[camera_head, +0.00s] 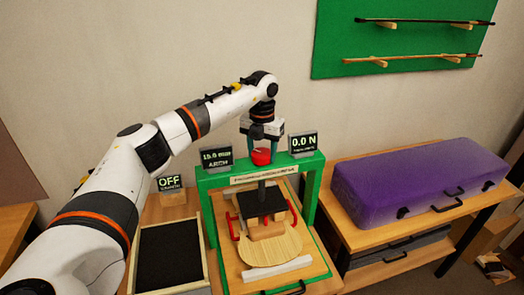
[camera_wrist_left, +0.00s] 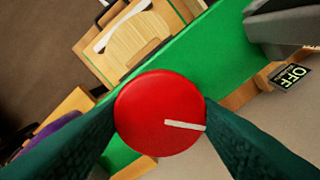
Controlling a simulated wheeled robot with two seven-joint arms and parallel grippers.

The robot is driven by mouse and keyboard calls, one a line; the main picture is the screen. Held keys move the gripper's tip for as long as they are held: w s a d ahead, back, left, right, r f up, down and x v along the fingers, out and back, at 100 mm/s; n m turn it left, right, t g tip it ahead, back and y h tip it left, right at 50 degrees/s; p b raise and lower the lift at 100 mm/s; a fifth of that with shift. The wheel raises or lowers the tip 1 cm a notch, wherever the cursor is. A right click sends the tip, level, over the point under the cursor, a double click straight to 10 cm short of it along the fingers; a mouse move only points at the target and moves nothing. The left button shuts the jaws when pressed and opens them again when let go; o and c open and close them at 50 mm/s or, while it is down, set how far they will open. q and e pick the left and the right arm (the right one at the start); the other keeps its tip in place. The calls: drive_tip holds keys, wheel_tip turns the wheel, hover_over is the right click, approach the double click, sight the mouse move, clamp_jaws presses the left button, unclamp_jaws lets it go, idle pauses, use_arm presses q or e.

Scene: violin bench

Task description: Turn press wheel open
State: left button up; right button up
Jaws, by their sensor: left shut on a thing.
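The press wheel (camera_head: 261,157) is a red round knob on top of the green press frame (camera_head: 310,185). In the left wrist view the wheel (camera_wrist_left: 155,110) fills the middle, with a white mark (camera_wrist_left: 185,125) pointing to the right and slightly down. My left gripper (camera_head: 262,145) comes down from above. Its fingers (camera_wrist_left: 160,115) are shut on the wheel from both sides. Below the crossbar a dark press plate (camera_head: 262,203) sits over a wooden violin-shaped plate (camera_head: 275,249). My right gripper is not in view.
Small displays on the press read about 10.0 mm (camera_head: 215,158) and 0.0 N (camera_head: 303,143). An OFF display (camera_head: 170,183) stands left, behind a black-topped tray (camera_head: 170,258). A purple case (camera_head: 415,180) lies on the right table. Bows hang on a green wall board (camera_head: 340,50).

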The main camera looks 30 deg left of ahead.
use_arm(q)
drive_tip(key=n, duration=0.5)
drive_tip(key=shift+r+n, duration=0.15)
drive_tip(key=shift+n, duration=2.35)
drive_tip(key=shift+a, duration=0.1)
drive_tip(key=o, duration=1)
drive_tip(key=shift+c, duration=0.2)
